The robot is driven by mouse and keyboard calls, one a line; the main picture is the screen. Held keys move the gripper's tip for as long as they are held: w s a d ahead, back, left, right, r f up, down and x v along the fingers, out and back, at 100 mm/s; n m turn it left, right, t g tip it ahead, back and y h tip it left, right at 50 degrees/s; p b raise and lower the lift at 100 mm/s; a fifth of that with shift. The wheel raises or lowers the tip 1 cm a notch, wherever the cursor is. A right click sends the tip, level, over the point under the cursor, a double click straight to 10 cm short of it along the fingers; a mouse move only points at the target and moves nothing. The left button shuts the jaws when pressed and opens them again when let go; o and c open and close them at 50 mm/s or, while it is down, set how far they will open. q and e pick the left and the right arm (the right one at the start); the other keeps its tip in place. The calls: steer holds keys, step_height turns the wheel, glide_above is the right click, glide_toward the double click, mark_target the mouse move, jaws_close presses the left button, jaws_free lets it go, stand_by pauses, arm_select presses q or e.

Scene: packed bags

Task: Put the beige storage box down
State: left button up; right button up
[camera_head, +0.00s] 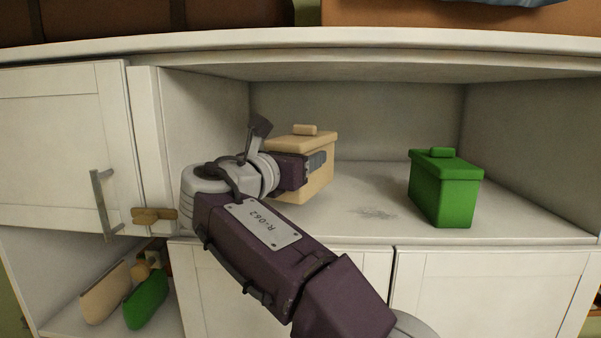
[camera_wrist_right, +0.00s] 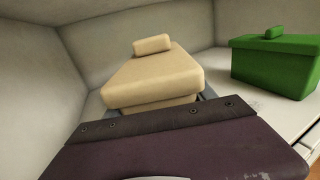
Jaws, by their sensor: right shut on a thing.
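The beige storage box (camera_head: 318,180), with a lidded top and a small knob, is inside the open shelf compartment of the white cabinet, left of centre. My right gripper (camera_head: 318,161) is shut on it from the front left, and my arm hides part of its left side. In the right wrist view the beige box (camera_wrist_right: 152,75) sits upright just beyond my gripper (camera_wrist_right: 155,115). Whether its base touches the shelf floor (camera_head: 375,190) cannot be told clearly. My left gripper is not in view.
A green lidded box (camera_head: 445,190) stands on the same shelf to the right, apart from the beige box. Clear shelf lies between them. The cabinet's top board (camera_head: 400,42) is above. A lower left cubby holds beige and green pouches (camera_head: 147,300).

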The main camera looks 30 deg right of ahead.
steer(key=shift+s+a, duration=0.15)
steer(key=shift+a, duration=0.05)
steer(key=f, duration=0.2)
steer(key=s+f, duration=0.1)
steer(key=shift+a, duration=0.35)
steer(key=shift+w+d+f, duration=0.1)
steer(key=shift+f, duration=0.15)
steer(key=shift+w+d+f, duration=0.25)
steer(key=shift+w, duration=0.1)
steer(key=o, duration=1.1)
steer(key=shift+o, duration=1.4)
steer(key=shift+s+a, duration=0.15)
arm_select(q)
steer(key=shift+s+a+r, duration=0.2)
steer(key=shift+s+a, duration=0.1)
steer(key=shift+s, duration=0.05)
arm_select(e)
steer(key=shift+s+r, duration=0.1)
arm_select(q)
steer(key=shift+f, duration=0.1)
arm_select(e)
steer(key=shift+a, duration=0.1)
